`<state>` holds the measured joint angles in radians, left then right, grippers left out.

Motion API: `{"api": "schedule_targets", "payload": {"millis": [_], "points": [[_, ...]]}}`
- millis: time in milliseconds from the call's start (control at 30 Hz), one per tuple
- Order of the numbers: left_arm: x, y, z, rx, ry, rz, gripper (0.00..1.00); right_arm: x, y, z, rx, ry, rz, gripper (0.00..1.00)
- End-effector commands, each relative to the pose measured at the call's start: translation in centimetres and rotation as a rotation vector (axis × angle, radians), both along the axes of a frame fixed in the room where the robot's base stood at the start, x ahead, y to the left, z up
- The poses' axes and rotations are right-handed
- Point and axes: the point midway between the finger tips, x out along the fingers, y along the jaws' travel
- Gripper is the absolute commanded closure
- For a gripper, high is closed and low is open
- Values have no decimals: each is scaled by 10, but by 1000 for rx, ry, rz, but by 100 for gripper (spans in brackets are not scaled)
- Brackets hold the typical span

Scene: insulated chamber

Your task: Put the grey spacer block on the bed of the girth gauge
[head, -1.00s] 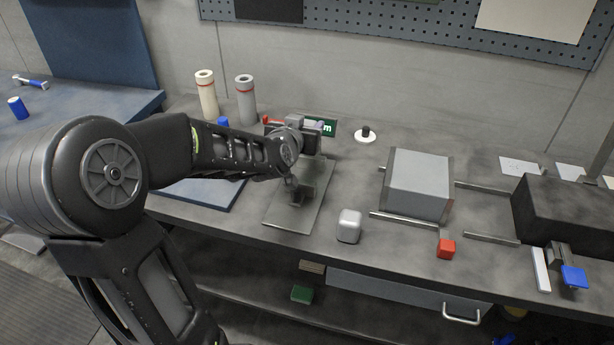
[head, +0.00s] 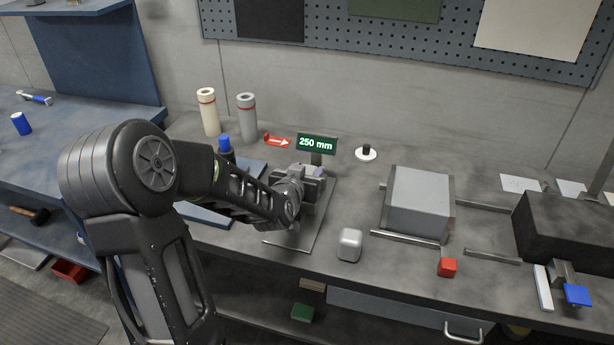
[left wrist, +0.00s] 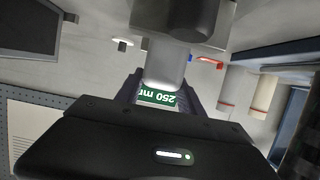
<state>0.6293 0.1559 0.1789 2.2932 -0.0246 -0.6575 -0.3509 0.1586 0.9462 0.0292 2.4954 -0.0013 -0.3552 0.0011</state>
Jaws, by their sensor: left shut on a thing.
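The girth gauge's flat grey bed (head: 284,238) lies on the bench under my left arm. Its green sign (head: 316,143) reads "250 mm" and stands behind it; it also shows upside down in the left wrist view (left wrist: 160,98). My left gripper (head: 310,174) is over the far part of the bed. It is shut on a light grey block, the grey spacer block as far as I can tell, which shows between the fingers in the left wrist view (left wrist: 165,65). The gripper hides most of it; I cannot tell whether it touches the bed. My right gripper is not in view.
A small pale rounded block (head: 349,245) stands right of the bed, with a red cube (head: 447,267) further right. A large grey block (head: 418,203) sits between rails. Two upright cylinders (head: 208,112) (head: 247,116) and a blue-topped item (head: 225,145) stand at the back left.

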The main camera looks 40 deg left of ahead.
Motion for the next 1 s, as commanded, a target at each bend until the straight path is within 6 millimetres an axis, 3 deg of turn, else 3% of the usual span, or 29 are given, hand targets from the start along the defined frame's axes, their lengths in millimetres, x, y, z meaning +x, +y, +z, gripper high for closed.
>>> {"api": "schedule_targets", "payload": {"millis": [100,533,567,800,1000], "points": [[0,0,-15,-1,1,0,100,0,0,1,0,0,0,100],[0,0,-21,1,-3,0,100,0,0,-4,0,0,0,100],[0,0,-20,0,-1,1,53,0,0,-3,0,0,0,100],[0,0,-20,-1,0,1,34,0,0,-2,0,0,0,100],[0,0,-20,-1,0,1,33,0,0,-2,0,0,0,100]]}}
